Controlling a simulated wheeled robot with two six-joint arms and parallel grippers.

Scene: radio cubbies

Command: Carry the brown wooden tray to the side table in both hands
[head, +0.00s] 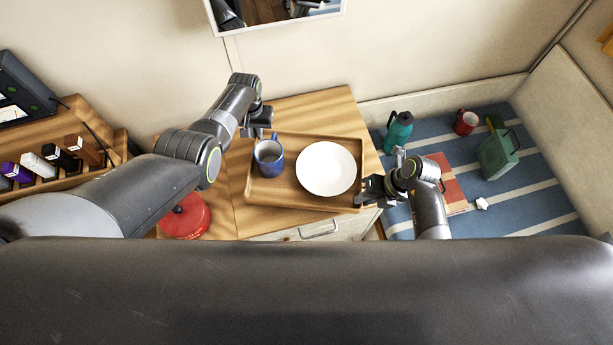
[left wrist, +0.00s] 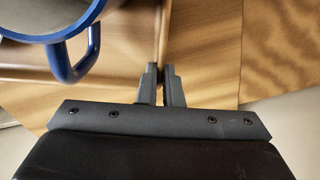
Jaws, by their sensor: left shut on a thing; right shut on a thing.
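The brown wooden tray (head: 285,196) is over the wooden side table (head: 330,107) in the head view. I cannot tell if its base touches the tabletop. A blue mug (head: 268,158) and a white plate (head: 326,169) are on it. My left gripper (head: 262,132) is shut on the tray's far left edge, close to the mug. In the left wrist view its two fingers (left wrist: 163,84) are close together at the tray's rim, beside the mug (left wrist: 72,60) and its handle. My right gripper (head: 363,195) is shut on the tray's near right edge.
A red round object (head: 187,217) is at the table's left. On the blue striped seat (head: 520,200) at the right are a teal bottle (head: 398,133), a red mug (head: 466,122) and a green box (head: 497,155).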

